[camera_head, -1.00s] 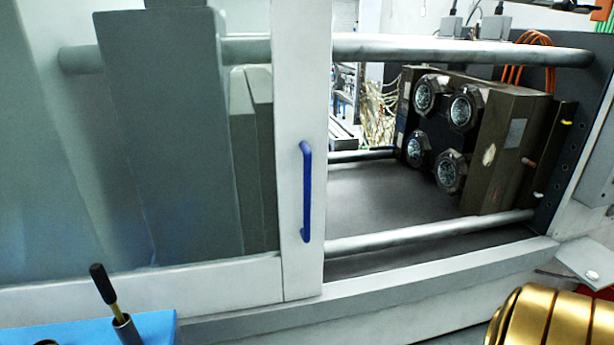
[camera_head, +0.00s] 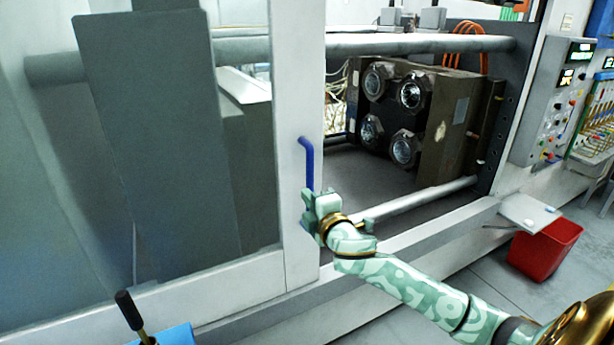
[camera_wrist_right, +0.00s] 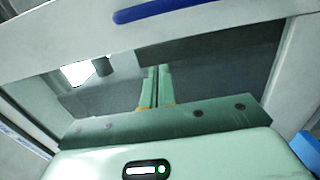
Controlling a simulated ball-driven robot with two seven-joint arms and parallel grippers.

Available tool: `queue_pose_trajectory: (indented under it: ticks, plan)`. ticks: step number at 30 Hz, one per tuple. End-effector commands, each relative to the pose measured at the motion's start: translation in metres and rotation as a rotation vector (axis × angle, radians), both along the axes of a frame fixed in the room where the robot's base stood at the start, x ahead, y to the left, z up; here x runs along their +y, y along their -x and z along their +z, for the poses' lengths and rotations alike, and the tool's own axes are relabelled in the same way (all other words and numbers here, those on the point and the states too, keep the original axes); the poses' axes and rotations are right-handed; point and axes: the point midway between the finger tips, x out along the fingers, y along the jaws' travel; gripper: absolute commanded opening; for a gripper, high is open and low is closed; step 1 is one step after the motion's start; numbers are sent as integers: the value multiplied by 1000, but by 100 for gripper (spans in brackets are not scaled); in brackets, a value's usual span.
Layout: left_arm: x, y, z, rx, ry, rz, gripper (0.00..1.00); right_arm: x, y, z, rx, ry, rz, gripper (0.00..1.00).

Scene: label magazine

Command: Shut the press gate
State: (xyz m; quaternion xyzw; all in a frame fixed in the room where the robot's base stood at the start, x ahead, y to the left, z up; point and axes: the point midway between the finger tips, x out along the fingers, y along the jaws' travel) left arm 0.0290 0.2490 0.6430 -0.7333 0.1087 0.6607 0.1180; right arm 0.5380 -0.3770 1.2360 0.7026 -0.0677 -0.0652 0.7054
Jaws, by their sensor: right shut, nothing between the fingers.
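The press gate (camera_head: 300,85) is a white-framed sliding door with a see-through pane. It stands partly open in the head view, with the gap on its right. A blue bar handle (camera_head: 308,160) is upright on its right frame; the handle also crosses the top of the right wrist view (camera_wrist_right: 180,11). My right gripper (camera_head: 311,205) is at the handle's lower part and hides it. In the right wrist view its fingers (camera_wrist_right: 156,88) are together and empty, apart from the handle in the picture. Contact with the gate cannot be told. My left gripper is out of view.
Through the gap a brown mould block (camera_head: 450,125) with round fittings and a steel bar (camera_head: 425,198) show. A control panel (camera_head: 555,100) is at the right, with a red bin (camera_head: 545,250) on the floor below. A black-handled tool (camera_head: 128,308) stands at bottom left.

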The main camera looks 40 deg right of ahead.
Motion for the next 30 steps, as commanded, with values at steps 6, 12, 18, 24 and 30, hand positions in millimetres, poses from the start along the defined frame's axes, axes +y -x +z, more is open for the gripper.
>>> queue_pose_trajectory:
  ticks: [6,12,18,24,30]
  plan:
    - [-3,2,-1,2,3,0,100,-9,-43,0,0,-2,-2,0]
    - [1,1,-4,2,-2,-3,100,-16,-84,-1,0,-3,-1,0]
    - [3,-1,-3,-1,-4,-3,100,-44,-88,-1,3,-3,0,0]
    - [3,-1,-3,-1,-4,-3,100,-55,-88,-1,3,-3,1,0]
    - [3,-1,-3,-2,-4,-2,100,-56,-88,-1,2,-4,2,0]
